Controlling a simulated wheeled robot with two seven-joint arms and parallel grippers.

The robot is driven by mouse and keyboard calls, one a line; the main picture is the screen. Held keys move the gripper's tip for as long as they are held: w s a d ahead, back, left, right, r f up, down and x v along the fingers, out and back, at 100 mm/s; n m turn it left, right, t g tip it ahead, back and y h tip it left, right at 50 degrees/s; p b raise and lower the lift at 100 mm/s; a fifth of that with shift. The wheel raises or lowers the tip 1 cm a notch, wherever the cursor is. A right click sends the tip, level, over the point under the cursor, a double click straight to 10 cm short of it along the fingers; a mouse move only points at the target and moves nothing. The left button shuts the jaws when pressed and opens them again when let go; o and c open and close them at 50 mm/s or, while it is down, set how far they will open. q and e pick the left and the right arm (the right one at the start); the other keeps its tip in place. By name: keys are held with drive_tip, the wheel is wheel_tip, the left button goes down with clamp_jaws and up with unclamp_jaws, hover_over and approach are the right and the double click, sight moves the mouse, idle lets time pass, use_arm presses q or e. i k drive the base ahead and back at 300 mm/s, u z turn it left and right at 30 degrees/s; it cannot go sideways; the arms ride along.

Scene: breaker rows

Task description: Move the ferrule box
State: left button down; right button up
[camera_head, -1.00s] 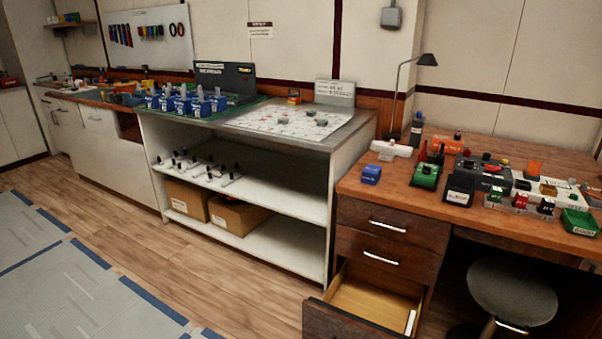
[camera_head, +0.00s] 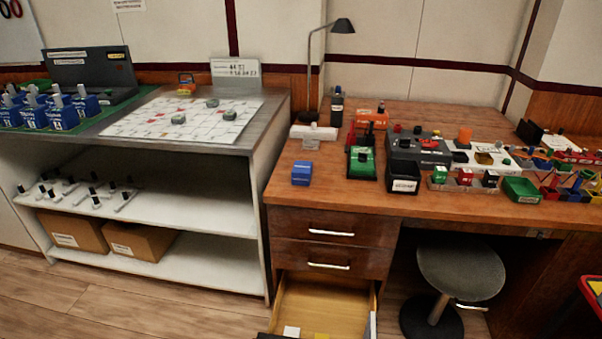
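No label reading "ferrule" is legible, so I cannot tell for sure which item is the ferrule box. A small blue box (camera_head: 302,174) stands alone near the left front of the wooden desk (camera_head: 335,188). A black labelled box (camera_head: 403,177) and an open green bin (camera_head: 520,190) stand further right near the desk's front edge. Neither of my grippers shows in the head view.
The bottom desk drawer (camera_head: 322,306) is pulled open, with a white and a yellow item inside. A stool (camera_head: 460,272) stands under the desk. A lamp (camera_head: 341,27) rises behind. Left is a shelf unit (camera_head: 190,205) with cardboard boxes. Bare desk surrounds the blue box.

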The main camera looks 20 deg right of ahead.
sight(302, 172)
drive_tip(key=z, duration=0.75)
drive_tip(key=i, duration=0.8)
drive_tip(key=z, duration=0.85)
